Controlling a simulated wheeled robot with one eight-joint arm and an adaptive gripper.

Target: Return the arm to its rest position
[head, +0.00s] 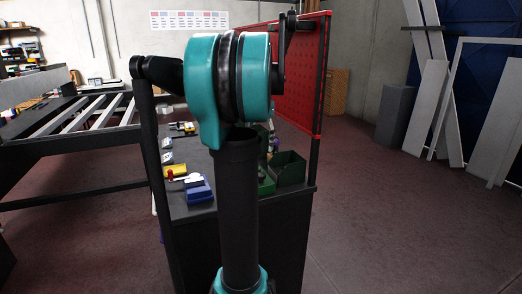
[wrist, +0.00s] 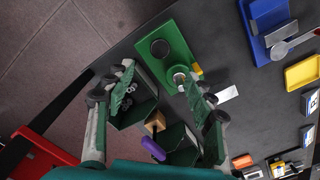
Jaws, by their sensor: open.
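My gripper (wrist: 160,95) shows in the wrist view with its two green-padded fingers spread apart. It is open, with nothing held between the fingers. It is above the dark worktable (wrist: 235,130), over green bins (wrist: 130,113) that hold small parts, a tan block (wrist: 155,123) and a purple piece (wrist: 153,148). In the head view my teal and black arm rises in front of the table and folds at the top. My gripper cannot be made out there.
A green plate (wrist: 182,62) with round fittings lies beside the bins. A blue bin (wrist: 265,22) and a yellow bin (wrist: 302,72) are at the right. A red pegboard (head: 304,72) stands at the table's edge. Open floor (head: 400,215) lies to the right.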

